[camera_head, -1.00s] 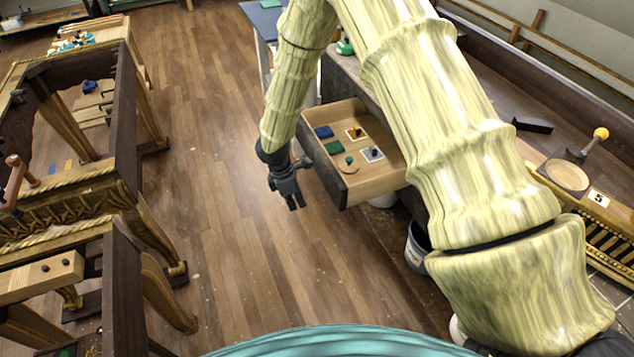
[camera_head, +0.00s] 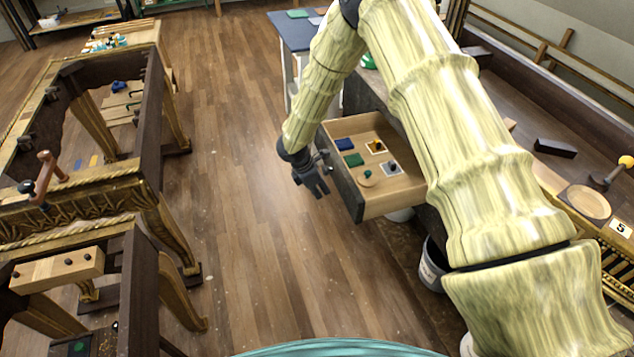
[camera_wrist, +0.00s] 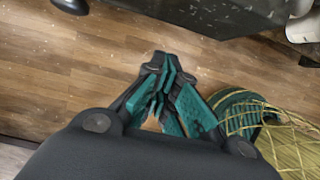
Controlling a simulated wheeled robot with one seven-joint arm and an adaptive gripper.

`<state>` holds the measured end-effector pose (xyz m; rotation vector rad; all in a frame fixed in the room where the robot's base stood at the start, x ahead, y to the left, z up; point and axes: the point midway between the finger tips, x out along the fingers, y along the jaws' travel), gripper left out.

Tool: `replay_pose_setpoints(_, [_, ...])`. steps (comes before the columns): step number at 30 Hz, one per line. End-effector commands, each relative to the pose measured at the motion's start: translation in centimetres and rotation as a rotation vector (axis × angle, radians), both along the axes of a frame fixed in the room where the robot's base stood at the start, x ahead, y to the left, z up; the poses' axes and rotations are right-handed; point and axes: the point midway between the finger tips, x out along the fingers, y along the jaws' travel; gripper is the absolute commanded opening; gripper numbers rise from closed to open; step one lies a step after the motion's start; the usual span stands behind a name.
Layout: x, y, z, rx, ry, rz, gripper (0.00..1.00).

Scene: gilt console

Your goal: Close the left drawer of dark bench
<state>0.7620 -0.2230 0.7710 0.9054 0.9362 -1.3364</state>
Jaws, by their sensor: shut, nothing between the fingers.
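The drawer (camera_head: 400,205) of the dark bench (camera_head: 432,222) stands pulled out toward the left in the head view. Its front is dark and its inside is light wood, with several small items in it. My gripper (camera_head: 318,188) is beside the outer face of the drawer front, over the floor; I cannot tell whether it touches. In the wrist view the fingers (camera_wrist: 165,75) are together and empty, and a dark surface, probably the drawer front (camera_wrist: 205,12), crosses the top. My arm hides much of the bench.
A gilt console frame (camera_head: 95,205) stands at the left, with a wooden block (camera_head: 58,270) on a nearer piece. A white bucket (camera_head: 432,268) is under the bench. A blue table (camera_head: 290,32) stands behind. The wooden floor (camera_head: 240,200) between is clear.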

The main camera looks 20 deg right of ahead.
Motion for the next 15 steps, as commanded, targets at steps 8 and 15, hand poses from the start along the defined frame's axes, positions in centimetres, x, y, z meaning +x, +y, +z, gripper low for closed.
replay_pose_setpoints(8, [0.1,-1.8,-2.2,0.001,0.000,-0.003,0.00])
replay_pose_setpoints(15, [0.1,-4.2,-2.4,0.001,0.001,-0.001,0.00])
